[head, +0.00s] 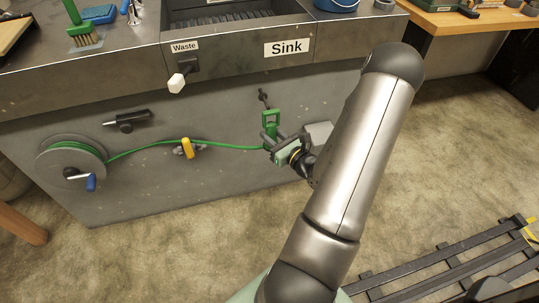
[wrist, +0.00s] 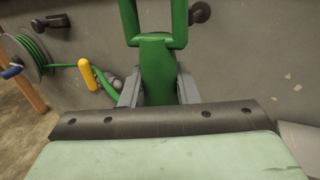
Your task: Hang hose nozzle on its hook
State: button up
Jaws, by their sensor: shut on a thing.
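The green hose nozzle (head: 270,121) has a rectangular loop at its top and is upright in front of the grey sink front. The green hose (head: 220,145) runs from it to the left. My gripper (head: 273,139) is shut on the nozzle's body below the loop. In the wrist view the nozzle (wrist: 157,70) stands between the grey fingers of my gripper (wrist: 158,88), its loop top cut off. A small dark hook (head: 264,98) is on the panel just above the loop. In the wrist view the hook (wrist: 200,13) is right of the loop, apart from it.
A hose reel (head: 72,160) with a blue-handled crank is on the panel at left. A yellow-handled valve (head: 187,148) and a black lever (head: 125,121) are between. A white knob (head: 177,82) sticks out under the Waste label. A slatted black rack (head: 450,265) is at lower right.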

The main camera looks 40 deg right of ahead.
jog(key=shift+s+d+f+h, duration=0.35)
jog(key=shift+d+f+h, duration=0.1)
jog(key=shift+f, duration=0.15)
jog(key=w+d+f+b, duration=0.1)
jog(key=w+d, duration=0.3)
jog(key=w, duration=0.6)
jog(key=shift+f+b, duration=0.2)
jog(key=shift+b, duration=0.65)
jog(key=shift+w+d+y, duration=0.1)
jog(key=shift+d+y, duration=0.05)
jog(key=shift+y, duration=0.1)
dwell(0.7)
jog(key=o, duration=1.1)
jog(key=shift+c, duration=0.2)
